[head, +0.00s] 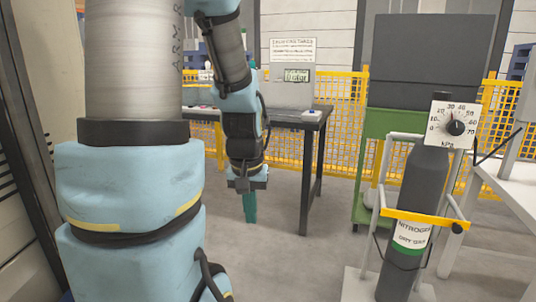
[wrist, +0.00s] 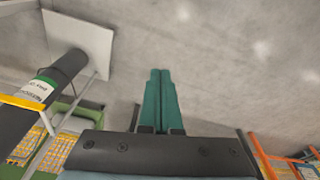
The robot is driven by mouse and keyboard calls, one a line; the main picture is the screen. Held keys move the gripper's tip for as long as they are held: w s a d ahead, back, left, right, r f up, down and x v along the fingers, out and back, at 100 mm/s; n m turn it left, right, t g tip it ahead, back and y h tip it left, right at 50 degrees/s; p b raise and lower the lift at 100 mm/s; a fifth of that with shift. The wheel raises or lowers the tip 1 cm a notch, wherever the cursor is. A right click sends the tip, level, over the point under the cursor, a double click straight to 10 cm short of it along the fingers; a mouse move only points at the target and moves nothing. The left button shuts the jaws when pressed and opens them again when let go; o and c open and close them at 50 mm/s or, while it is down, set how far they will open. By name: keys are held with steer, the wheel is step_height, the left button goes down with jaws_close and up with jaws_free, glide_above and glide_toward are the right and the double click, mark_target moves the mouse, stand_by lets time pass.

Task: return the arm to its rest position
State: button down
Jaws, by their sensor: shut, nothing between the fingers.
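My gripper (head: 250,208) hangs from my arm left of the middle in the head view, pointing down at the floor. Its green fingers are together with nothing between them. In the wrist view the fingers (wrist: 160,98) lie side by side over bare grey floor. The arm is bent, with its forearm hanging in front of a dark table (head: 315,118). The gripper touches nothing that I can see.
A nitrogen cylinder (head: 418,190) with a kPa gauge (head: 455,126) stands in a white trolley with a yellow bar (head: 425,220) at the right. A white table (head: 515,172) is at the right edge. A green cabinet (head: 385,128) and yellow mesh fence (head: 345,125) stand behind. Floor between is clear.

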steer(key=s+a, duration=0.3)
step_height(320, 180, up, 14)
steer(key=p, duration=1.4)
steer(key=shift+f, duration=0.2)
steer(key=shift+w+d, duration=0.1)
stand_by(0.6)
